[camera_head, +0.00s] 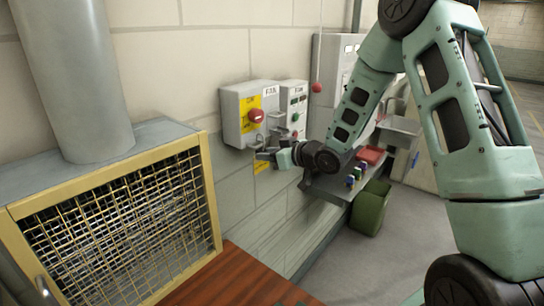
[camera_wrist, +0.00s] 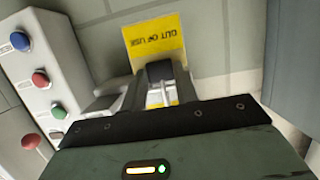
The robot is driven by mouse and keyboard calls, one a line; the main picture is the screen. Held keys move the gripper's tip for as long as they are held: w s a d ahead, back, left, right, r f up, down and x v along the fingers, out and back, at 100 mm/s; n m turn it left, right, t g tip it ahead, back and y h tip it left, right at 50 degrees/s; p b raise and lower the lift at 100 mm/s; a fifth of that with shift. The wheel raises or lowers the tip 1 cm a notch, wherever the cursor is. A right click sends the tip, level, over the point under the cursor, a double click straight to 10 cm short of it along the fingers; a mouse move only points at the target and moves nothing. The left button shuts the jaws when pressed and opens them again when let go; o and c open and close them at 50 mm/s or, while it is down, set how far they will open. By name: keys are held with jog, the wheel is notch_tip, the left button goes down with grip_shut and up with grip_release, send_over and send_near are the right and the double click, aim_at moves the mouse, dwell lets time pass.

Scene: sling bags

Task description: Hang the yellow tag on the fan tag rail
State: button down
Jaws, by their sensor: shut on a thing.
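The yellow tag (camera_wrist: 155,40) reads "OUT OF USE", upside down in the wrist view. My gripper (camera_wrist: 162,78) is shut on its near edge, and the fingers hide part of it. In the head view the tag (camera_head: 262,166) hangs just below my gripper (camera_head: 264,154), close to the wall. The grey fan box (camera_head: 233,131) with a "FAN" label and a red knob on a yellow plate is just above my gripper. Small grey metal parts show at the box's lower front; I cannot make out the rail clearly or whether the tag touches it.
A second control box (camera_head: 298,91) with buttons adjoins the fan box on the right. A caged unit (camera_head: 107,235) stands at left. A shelf (camera_head: 334,188) with a red tray (camera_head: 371,154) lies below right, with a green bin (camera_head: 371,208) under it.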

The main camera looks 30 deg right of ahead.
jog(key=shift+w+f, duration=0.1)
jog(key=shift+f, duration=0.1)
dwell(0.3)
jog(key=shift+f+b, duration=1.05)
jog(key=shift+b, duration=0.05)
jog(key=c, duration=0.6)
grip_release()
jog(key=s+d, duration=0.2)
jog(key=s, duration=0.4)
jog(key=shift+s+d, duration=0.25)
jog(key=shift+d, duration=0.05)
dwell(0.4)
